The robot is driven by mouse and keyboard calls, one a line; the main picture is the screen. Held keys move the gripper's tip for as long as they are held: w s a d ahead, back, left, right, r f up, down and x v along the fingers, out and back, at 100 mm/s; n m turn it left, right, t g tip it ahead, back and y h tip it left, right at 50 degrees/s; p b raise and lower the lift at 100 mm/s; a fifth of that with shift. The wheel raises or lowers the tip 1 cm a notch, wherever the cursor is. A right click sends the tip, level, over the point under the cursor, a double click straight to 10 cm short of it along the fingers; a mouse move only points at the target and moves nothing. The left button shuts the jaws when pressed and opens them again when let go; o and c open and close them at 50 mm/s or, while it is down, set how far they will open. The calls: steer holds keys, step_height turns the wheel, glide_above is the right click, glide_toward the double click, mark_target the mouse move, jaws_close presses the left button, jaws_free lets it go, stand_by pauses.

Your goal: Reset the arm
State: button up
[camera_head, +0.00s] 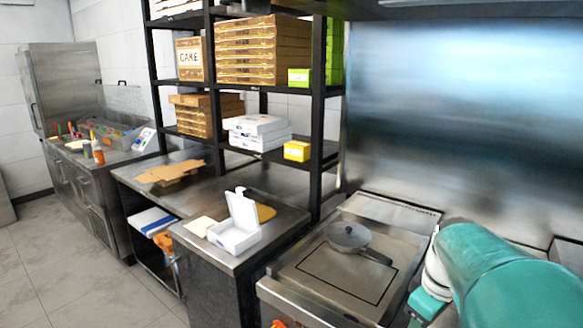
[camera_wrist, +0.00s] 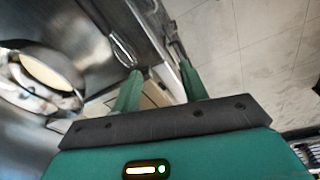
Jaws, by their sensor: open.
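My gripper (camera_wrist: 160,72) is open in the wrist view, with two green fingers standing apart and nothing between them. My teal arm (camera_head: 510,278) fills the lower right of the head view, beside the cooktop. The gripper's fingers cannot be made out in the head view.
An open white box (camera_head: 236,234) stands on the steel counter, left of the cooktop. A black shelf rack (camera_head: 316,120) with stacked boxes rises behind. The wrist view shows a round pale-centred vessel (camera_wrist: 47,70) and floor tiles (camera_wrist: 245,45).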

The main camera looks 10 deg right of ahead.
steer(key=s+a+r+m+t, duration=0.1)
steer(key=s+a+m+t, duration=0.1)
steer(key=a, duration=0.7)
steer(key=s+a+r+m+t, duration=0.1)
steer(key=s+a+m+t, duration=0.1)
steer(key=a, duration=0.8)
steer(key=shift+s+r+m, duration=0.35)
steer(key=shift+s+m, duration=0.05)
steer(key=shift+s, duration=0.45)
